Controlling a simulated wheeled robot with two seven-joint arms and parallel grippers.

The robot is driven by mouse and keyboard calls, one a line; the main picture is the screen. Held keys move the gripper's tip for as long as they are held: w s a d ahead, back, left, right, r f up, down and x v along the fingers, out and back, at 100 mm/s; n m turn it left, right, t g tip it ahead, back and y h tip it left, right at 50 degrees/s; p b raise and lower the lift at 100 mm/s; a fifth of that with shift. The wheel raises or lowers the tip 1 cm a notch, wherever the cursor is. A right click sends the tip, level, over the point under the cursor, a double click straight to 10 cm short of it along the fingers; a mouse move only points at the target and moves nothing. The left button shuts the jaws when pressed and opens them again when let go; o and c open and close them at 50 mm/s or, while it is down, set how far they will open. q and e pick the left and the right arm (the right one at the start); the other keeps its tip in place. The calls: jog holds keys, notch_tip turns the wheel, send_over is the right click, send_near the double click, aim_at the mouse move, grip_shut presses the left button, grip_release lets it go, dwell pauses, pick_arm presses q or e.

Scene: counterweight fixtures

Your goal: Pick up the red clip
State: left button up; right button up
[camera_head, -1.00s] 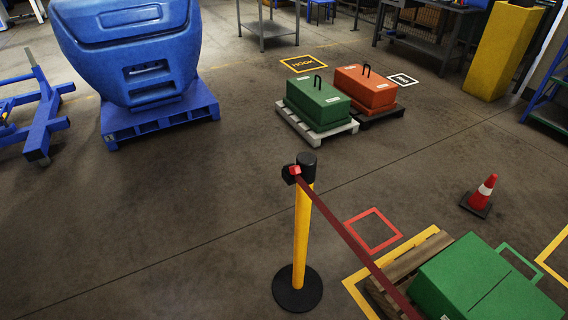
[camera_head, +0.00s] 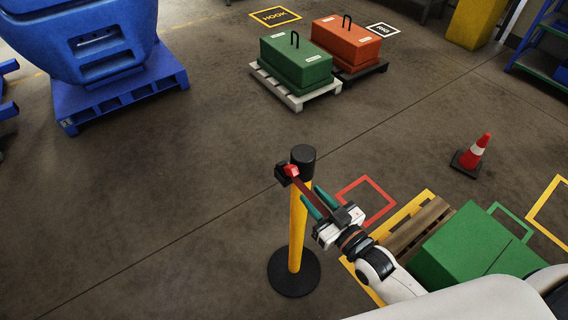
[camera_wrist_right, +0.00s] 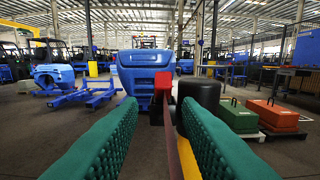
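The red clip (camera_head: 291,170) sits at the black head of a yellow barrier post (camera_head: 298,232), at the end of a dark red belt (camera_head: 309,193). My right gripper (camera_head: 312,195) is just below and right of the clip in the head view, its green fingers apart. In the right wrist view the red clip (camera_wrist_right: 163,82) stands ahead, between and beyond the open fingers (camera_wrist_right: 162,130). The belt runs back from it between the fingers. The clip appears apart from both fingers. My left gripper is in neither view.
The post's black top (camera_wrist_right: 201,95) is right beside the clip. A green weight (camera_head: 480,245) on a wooden pallet (camera_head: 418,229) lies close to my right arm. A traffic cone (camera_head: 475,152) stands right. Floor left of the post is clear.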

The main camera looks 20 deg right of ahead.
aim_at(295, 175)
jog(key=x, duration=0.3)
jog(key=shift+w+a, duration=0.1)
jog(key=shift+w, duration=0.25)
jog(key=shift+w+p, duration=0.3)
jog(key=shift+p, duration=0.05)
jog(key=p+x, duration=0.1)
jog(key=x, duration=0.3)
jog(key=shift+w, duration=0.35)
jog(key=shift+s, duration=0.1)
grip_shut()
